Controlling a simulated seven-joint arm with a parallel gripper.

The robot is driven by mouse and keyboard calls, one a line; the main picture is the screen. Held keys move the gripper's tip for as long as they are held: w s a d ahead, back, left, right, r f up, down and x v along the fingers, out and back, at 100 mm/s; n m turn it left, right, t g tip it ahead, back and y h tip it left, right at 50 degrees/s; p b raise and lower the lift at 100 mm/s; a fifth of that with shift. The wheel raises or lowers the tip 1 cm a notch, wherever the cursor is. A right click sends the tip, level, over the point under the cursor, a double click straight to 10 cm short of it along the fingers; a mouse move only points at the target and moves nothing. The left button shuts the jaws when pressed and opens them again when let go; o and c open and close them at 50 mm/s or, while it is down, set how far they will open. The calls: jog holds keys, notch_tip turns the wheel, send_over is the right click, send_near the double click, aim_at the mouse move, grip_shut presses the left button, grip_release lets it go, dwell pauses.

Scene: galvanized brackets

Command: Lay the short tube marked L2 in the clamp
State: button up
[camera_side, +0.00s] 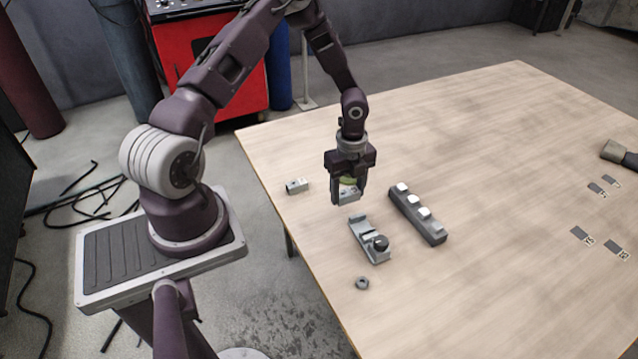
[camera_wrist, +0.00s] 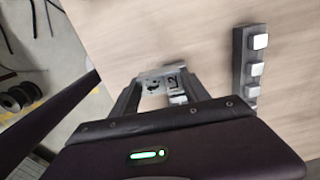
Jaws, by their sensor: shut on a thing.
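My gripper (camera_side: 348,198) is shut on a short grey metal tube (camera_side: 349,191) and holds it above the table. In the wrist view, the tube (camera_wrist: 152,84) sits between the fingers of my gripper (camera_wrist: 160,88), and its L2 mark faces the camera. The clamp (camera_side: 361,233), a grey metal fixture with a dark round knob, lies on the table just in front of and slightly right of my gripper. The tube is apart from the clamp in the side view.
Another short metal piece (camera_side: 297,186) lies left of my gripper. A dark bar with white blocks (camera_side: 432,235) lies right of the clamp; it also shows in the wrist view (camera_wrist: 238,60). A small ring (camera_side: 362,284) lies in front. Small marked plates (camera_side: 582,236) lie far right.

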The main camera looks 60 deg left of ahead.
send_near(362, 228)
jog(key=shift+f, duration=3.25)
jog(key=o, duration=1.5)
jog(key=shift+r, duration=0.1)
notch_tip(362, 228, up, 7)
